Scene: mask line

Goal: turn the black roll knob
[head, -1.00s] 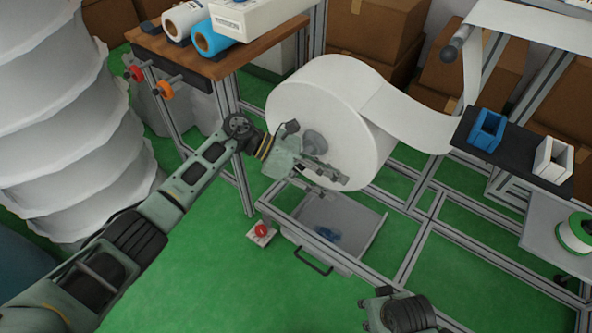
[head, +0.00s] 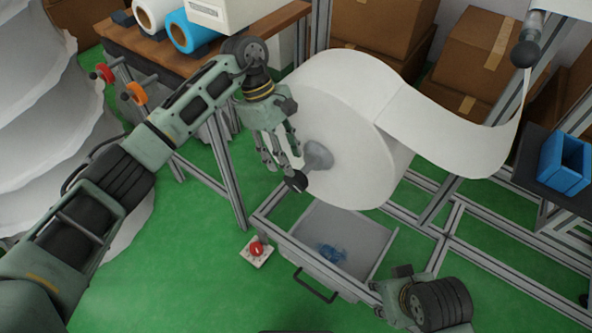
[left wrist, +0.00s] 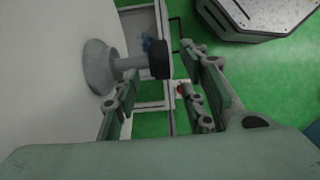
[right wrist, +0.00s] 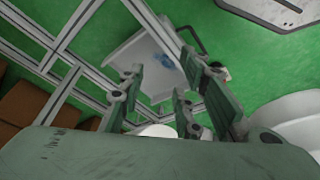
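The black roll knob (head: 296,181) sits on the end of a short grey shaft on the hub (head: 318,155) of the big white roll (head: 345,125). In the left wrist view the knob (left wrist: 159,60) shows between the two finger lines, near the tips. My left gripper (head: 280,164) is open beside the roll's face, its fingers pointing down towards the knob. I cannot tell whether a finger touches it. My right gripper (head: 385,290) is low at the front right. In the right wrist view its fingers (right wrist: 158,72) are apart and empty.
A grey drawer (head: 377,247) with blue bits stands open below the roll. A red button box (head: 257,250) is on the green floor. A second black knob (head: 525,54) ends a roller at upper right. A wooden table (head: 150,48) with smaller rolls is behind my left arm.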

